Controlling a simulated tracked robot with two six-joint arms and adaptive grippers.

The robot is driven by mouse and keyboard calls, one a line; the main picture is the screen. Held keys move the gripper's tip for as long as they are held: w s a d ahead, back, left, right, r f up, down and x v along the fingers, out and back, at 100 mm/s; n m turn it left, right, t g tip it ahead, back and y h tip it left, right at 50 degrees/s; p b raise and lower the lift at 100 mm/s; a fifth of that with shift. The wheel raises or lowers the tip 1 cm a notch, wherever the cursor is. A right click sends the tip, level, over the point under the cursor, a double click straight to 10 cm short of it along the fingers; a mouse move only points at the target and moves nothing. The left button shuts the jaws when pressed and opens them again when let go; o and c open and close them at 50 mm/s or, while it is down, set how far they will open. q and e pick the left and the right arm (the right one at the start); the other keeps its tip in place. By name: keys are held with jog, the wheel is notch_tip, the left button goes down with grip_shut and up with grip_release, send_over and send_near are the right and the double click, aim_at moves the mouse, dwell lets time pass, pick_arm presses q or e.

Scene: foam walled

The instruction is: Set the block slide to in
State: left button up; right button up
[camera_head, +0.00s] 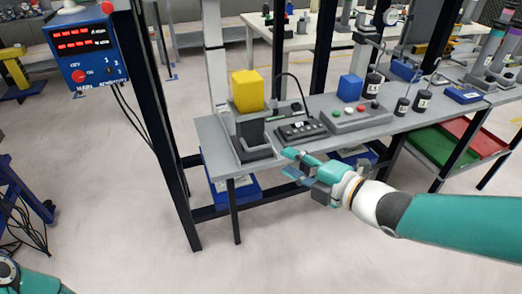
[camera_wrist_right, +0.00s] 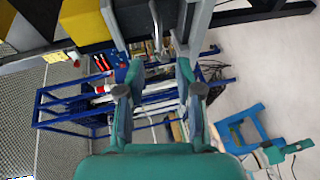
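The block slide (camera_head: 250,150) is at the left end of the grey bench, a dark grey base with an upright dark part. A yellow block (camera_head: 247,91) stands on top of it. Yellow also shows at the top left of the wrist view (camera_wrist_right: 84,22). My right gripper (camera_head: 288,163) is in front of the bench edge, just right of and below the slide. In the wrist view its two fingers (camera_wrist_right: 158,72) are apart with nothing between them. A teal part of my left arm shows at the bottom left; a small teal shape in the wrist view may be its gripper.
On the bench, a black box with a cable (camera_head: 302,130), a button panel (camera_head: 359,117) with a blue block (camera_head: 350,88), and dark cylinders stand right of the slide. A dark post (camera_head: 160,110) rises at the left. Open floor lies in front.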

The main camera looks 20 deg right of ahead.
aim_at(260, 146)
jog(key=x, duration=1)
jog(key=shift+w+a+b, duration=0.1)
jog(key=shift+w+b, duration=0.2)
jog(key=shift+b, duration=0.05)
jog(key=shift+f, duration=0.1)
grip_shut()
